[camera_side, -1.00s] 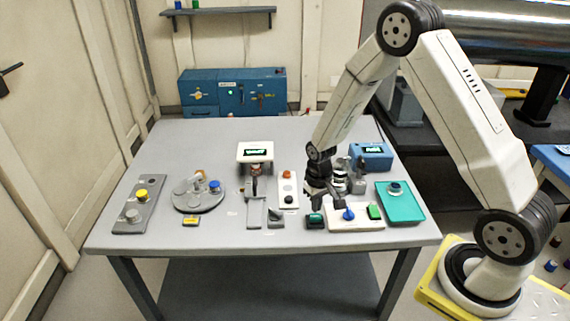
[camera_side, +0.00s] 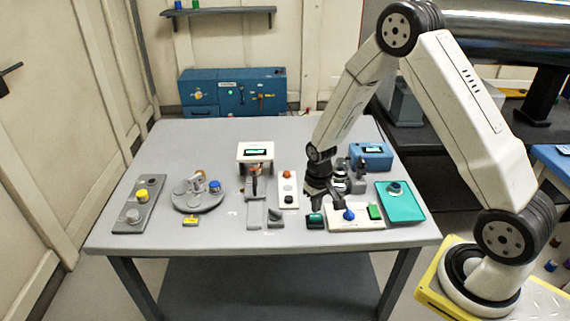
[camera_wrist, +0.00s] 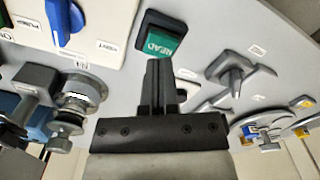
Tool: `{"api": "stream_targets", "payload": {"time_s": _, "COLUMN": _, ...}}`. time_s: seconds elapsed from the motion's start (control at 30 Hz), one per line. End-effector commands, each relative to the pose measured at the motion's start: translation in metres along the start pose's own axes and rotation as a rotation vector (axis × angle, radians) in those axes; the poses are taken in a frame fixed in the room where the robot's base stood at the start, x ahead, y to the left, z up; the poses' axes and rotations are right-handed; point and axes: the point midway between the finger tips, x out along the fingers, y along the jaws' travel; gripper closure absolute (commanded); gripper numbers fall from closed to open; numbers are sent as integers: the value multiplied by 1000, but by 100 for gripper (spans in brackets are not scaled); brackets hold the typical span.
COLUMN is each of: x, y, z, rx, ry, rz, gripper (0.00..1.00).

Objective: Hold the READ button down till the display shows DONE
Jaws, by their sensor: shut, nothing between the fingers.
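The READ button (camera_wrist: 163,45) is a green cap in a dark housing. In the side view it sits at the table's front (camera_side: 315,220). My gripper (camera_wrist: 160,64) is shut and empty, its fingertips at the near edge of the green cap in the wrist view. In the side view my gripper (camera_side: 318,190) is just above and behind the button; I cannot tell whether it touches. A white box with a lit display (camera_side: 256,151) stands at the back middle, and a blue box with a lit display (camera_side: 372,149) at the back right. Their text is too small to read.
A white panel with a blue knob (camera_side: 348,214) and a green block (camera_side: 375,212) is right of the button. A teal tray (camera_side: 408,206) lies beyond it. A grey lever fixture (camera_side: 274,217) and a white button strip (camera_side: 288,183) stand to the left.

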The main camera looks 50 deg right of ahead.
Motion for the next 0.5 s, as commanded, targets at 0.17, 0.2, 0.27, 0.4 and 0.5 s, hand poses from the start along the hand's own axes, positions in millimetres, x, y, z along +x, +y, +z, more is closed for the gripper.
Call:
{"api": "stream_targets", "payload": {"time_s": 0.17, "x": 2, "y": 0, "z": 0, "rx": 0, "ry": 0, "rz": 0, "gripper": 100}}
{"api": "stream_targets", "payload": {"time_s": 0.2, "x": 2, "y": 0, "z": 0, "rx": 0, "ry": 0, "rz": 0, "gripper": 100}}
{"api": "stream_targets", "payload": {"time_s": 0.27, "x": 3, "y": 0, "z": 0, "rx": 0, "ry": 0, "rz": 0, "gripper": 100}}
{"api": "stream_targets", "payload": {"time_s": 0.4, "x": 4, "y": 0, "z": 0, "rx": 0, "ry": 1, "rz": 0, "gripper": 100}}
{"api": "stream_targets", "payload": {"time_s": 0.5, "x": 5, "y": 0, "z": 0, "rx": 0, "ry": 1, "rz": 0, "gripper": 100}}
